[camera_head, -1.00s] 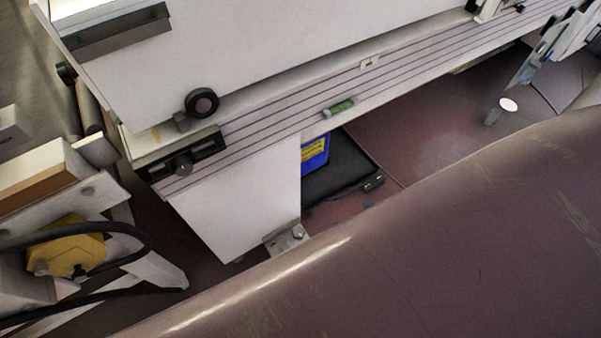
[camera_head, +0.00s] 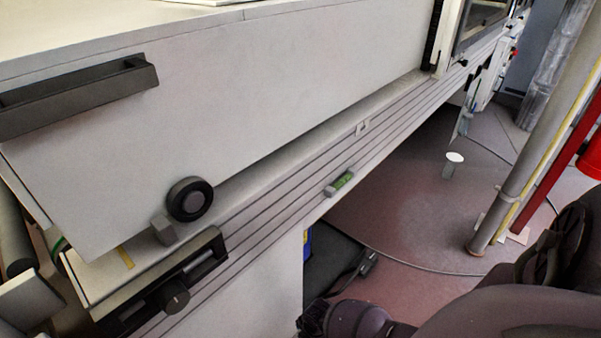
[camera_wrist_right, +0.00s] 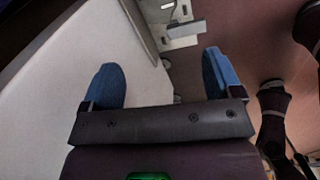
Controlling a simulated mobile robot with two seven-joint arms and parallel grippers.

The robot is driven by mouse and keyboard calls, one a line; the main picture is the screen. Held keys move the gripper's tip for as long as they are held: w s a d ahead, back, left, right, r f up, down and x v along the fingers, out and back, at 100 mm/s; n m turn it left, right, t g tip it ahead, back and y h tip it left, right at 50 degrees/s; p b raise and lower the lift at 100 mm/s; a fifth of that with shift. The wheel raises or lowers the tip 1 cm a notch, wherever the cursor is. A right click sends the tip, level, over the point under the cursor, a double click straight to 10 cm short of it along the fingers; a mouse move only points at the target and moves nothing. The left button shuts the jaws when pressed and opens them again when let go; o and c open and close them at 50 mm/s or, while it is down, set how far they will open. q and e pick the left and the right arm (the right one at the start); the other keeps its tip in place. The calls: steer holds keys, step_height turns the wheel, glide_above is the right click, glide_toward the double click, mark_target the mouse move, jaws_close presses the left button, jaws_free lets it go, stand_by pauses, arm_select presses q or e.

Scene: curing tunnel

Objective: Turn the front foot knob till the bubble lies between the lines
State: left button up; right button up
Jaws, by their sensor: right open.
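The spirit level (camera_head: 341,183), a small green vial in a light holder, sits on the grooved side rail of the white machine. It is too small to tell where its bubble lies. My right gripper (camera_wrist_right: 160,62) shows in the right wrist view with two blue fingers spread apart and nothing between them. A metal bracket (camera_wrist_right: 185,36) lies beyond the fingertips, beside a white panel (camera_wrist_right: 60,100). I cannot make out the front foot knob for certain. In the head view the panel's foot is out of sight. My left gripper is in neither view.
A round black knob (camera_head: 190,199) and a black slotted plate with a knob (camera_head: 172,296) are on the machine's near end. A grey pole (camera_head: 540,130) and a red object (camera_head: 592,150) stand at right.

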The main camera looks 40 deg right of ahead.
steer(key=shift+n+g, duration=0.8)
steer(key=shift+n, duration=0.1)
steer(key=f+b, duration=0.2)
steer(key=f, duration=0.2)
steer(key=f+b, duration=0.2)
steer(key=f, duration=0.2)
steer(key=w+f+b, duration=0.1)
steer(key=f+b, duration=0.1)
steer(key=f, duration=0.2)
steer(key=shift+w+d+f+b, duration=0.1)
steer(key=shift+d+f+b, duration=0.2)
steer(key=shift+d+b, duration=0.1)
steer(key=shift+w+f+b, duration=0.3)
steer(key=shift+f+b, duration=0.15)
steer(key=shift+f, duration=0.25)
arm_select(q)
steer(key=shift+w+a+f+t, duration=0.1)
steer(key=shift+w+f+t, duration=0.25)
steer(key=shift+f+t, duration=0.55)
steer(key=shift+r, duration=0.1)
arm_select(e)
steer(key=shift+r, duration=0.1)
steer(key=c, duration=0.9)
